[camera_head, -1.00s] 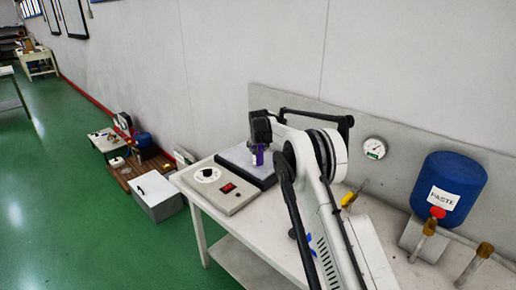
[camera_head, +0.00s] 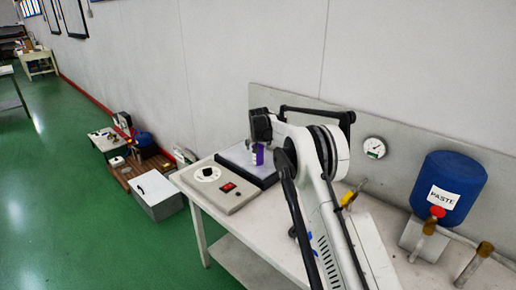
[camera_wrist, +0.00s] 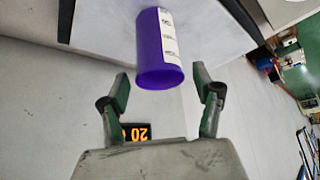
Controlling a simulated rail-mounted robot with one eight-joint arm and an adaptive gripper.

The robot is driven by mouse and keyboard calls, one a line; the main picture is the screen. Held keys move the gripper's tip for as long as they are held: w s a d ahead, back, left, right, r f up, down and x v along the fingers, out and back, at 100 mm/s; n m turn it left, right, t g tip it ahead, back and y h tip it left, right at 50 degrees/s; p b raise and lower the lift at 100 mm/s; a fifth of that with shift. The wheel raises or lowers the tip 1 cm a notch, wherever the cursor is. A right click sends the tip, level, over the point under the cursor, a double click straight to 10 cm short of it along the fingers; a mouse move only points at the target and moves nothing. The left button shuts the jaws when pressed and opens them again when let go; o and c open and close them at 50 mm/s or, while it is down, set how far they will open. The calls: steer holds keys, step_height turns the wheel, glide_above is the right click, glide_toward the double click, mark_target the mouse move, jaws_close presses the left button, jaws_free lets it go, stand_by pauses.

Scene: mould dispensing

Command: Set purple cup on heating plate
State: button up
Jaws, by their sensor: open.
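The purple cup (camera_wrist: 158,55), with a white label, stands on the pale top of the heating plate (camera_wrist: 215,30) in the wrist view. In the head view the cup (camera_head: 259,157) is partly hidden by my arm, on the plate (camera_head: 236,157) of the device with a dial and a red switch. My gripper (camera_wrist: 160,85) is open, with one finger on each side near the cup's close end and visible gaps between fingers and cup. In the head view the fingers are mostly hidden behind my wrist.
A blue paste container (camera_head: 450,185) stands at the right of the bench, with brown-handled tools (camera_head: 480,255) near it. A pressure gauge (camera_head: 374,147) is on the back panel. A grey box (camera_head: 156,195) sits on the floor.

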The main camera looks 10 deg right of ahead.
steer(key=s+d+f+v, duration=0.1)
steer(key=s+v, duration=0.1)
steer(key=v, duration=1.2)
steer(key=s+d+f+v, duration=0.1)
steer(key=s+v, duration=0.1)
steer(key=v, duration=1.2)
steer(key=s+r, duration=0.3)
steer(key=s, duration=0.6)
steer(key=s+r, duration=0.3)
steer(key=s, duration=0.6)
steer(key=s+f, duration=0.3)
steer(key=s, duration=0.7)
steer(key=s+f+n, duration=0.1)
steer(key=s+f, duration=0.3)
steer(key=s, duration=0.7)
steer(key=s+d+f+y, duration=0.1)
steer(key=s+f, duration=0.2)
steer(key=s, duration=0.7)
steer(key=shift+s+f+n+t+b, duration=0.25)
steer(key=shift+s+n+t+b, duration=0.05)
steer(key=shift+b, duration=0.1)
steer(key=shift+f+b, duration=0.8)
